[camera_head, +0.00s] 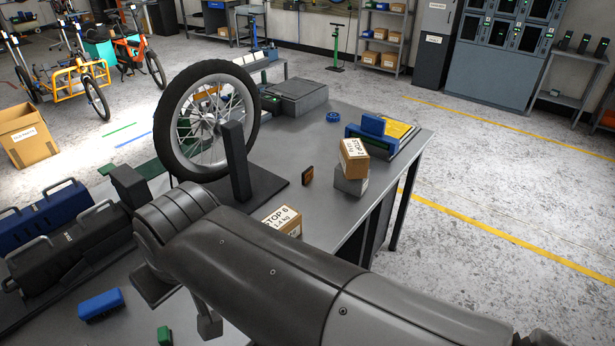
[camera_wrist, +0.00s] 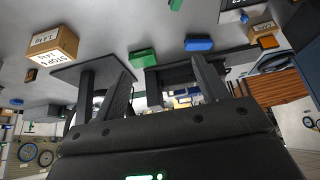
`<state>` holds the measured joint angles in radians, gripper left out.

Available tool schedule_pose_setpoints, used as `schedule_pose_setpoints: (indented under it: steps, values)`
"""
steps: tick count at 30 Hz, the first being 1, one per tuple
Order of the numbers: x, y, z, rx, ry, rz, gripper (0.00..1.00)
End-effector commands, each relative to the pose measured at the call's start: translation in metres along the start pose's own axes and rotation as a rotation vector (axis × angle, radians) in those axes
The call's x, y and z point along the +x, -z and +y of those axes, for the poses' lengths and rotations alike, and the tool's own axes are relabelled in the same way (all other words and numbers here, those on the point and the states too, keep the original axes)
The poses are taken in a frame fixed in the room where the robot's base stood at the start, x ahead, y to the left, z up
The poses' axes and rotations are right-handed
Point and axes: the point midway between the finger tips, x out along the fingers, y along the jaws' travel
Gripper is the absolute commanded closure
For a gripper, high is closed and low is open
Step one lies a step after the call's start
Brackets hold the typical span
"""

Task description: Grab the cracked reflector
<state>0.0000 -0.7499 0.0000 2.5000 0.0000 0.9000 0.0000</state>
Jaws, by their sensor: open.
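A small dark brown-orange piece, apparently the reflector (camera_head: 308,175), stands on the grey workbench between the wheel stand and the labelled boxes. Any crack is too small to see. It also shows at the far left of the wrist view (camera_wrist: 31,74), beside a cardboard box. My gripper (camera_wrist: 163,68) is open, with nothing between its fingers, and the reflector lies well to the left of them in that view. In the head view my arm crosses the foreground, and its end is over the bench, left of the reflector and nearer the camera. The arm hides much of the gripper.
A wheel (camera_head: 168,125) stands upright in a dark stand (camera_head: 236,160) left of the reflector. The STOP 6 box (camera_head: 292,229) is nearer; the STOP 2 box (camera_head: 354,158) sits on a grey block (camera_head: 350,185) to the right.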

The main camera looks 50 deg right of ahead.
Motion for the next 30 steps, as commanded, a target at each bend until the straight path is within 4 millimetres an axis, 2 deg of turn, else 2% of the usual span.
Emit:
schedule_pose_setpoints:
  steps: [2,10,20,23,30]
  values:
    - [0.0,0.0,0.0,0.0,0.0,0.0,0.4]
    - [0.0,0.0,0.0,0.0,0.0,0.0,0.62]
    - [0.004,0.003,0.006,-0.006,-0.013,-0.014,0.63]
    - [0.013,0.009,0.021,-0.025,-0.05,-0.05,0.63]
    - [0.052,0.03,0.088,-0.116,-0.204,-0.198,0.63]
